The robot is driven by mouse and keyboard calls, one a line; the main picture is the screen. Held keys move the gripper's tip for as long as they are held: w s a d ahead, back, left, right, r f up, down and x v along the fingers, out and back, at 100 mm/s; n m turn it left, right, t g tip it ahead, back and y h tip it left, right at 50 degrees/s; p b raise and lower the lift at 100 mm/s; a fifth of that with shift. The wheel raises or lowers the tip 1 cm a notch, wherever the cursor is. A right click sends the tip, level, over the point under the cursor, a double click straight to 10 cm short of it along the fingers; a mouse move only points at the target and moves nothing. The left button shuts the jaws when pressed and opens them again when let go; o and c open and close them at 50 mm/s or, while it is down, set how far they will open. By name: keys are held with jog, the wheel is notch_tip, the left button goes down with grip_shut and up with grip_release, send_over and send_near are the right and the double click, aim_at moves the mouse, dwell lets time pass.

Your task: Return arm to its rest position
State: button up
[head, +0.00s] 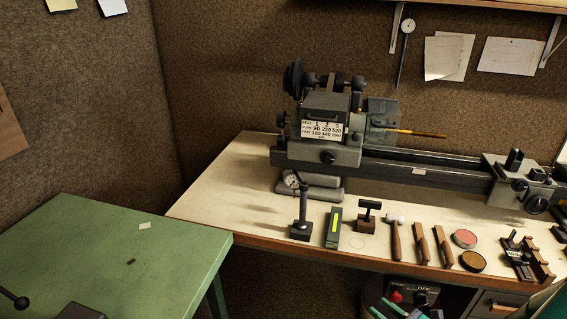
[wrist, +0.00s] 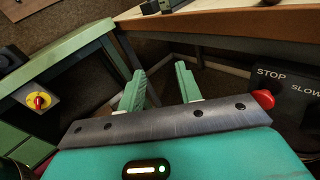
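My gripper (wrist: 160,72) shows in the wrist view with its two green fingers apart and nothing between them. It hangs in front of the bench, over the dark floor gap between the green table and the bench. In the head view parts of my gripper (head: 400,309) show at the bottom edge, below the bench front and beside a dark control panel. Most of my arm is out of view.
The lathe (head: 328,130) stands on the pale bench (head: 215,195). A hammer (head: 395,238), wooden-handled tools and round tins (head: 472,261) line the bench's front. A green table (head: 130,245) stands at left. In the wrist view a red emergency button (wrist: 39,101) is on its side.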

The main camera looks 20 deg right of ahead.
jog(key=a+r+n+g+y, duration=0.1)
jog(key=a+r+n+g, duration=0.6)
jog(key=n, duration=0.3)
jog(key=a+r+n+g+y, duration=0.1)
jog(key=a+r+n+g, duration=0.4)
jog(key=a+n, duration=0.45)
jog(key=s+a+r+n+t+h, duration=0.1)
jog(key=s+a+r+n+h, duration=0.1)
jog(key=r+n, duration=0.4)
jog(key=s+a+r+n+h, duration=0.3)
jog(key=r+n+h, duration=0.3)
jog(key=r, duration=0.3)
jog(key=shift+a+r+n+t, duration=0.35)
jog(key=shift+a+n+t, duration=0.05)
jog(key=shift+a+n, duration=0.4)
jog(key=shift+d, duration=0.1)
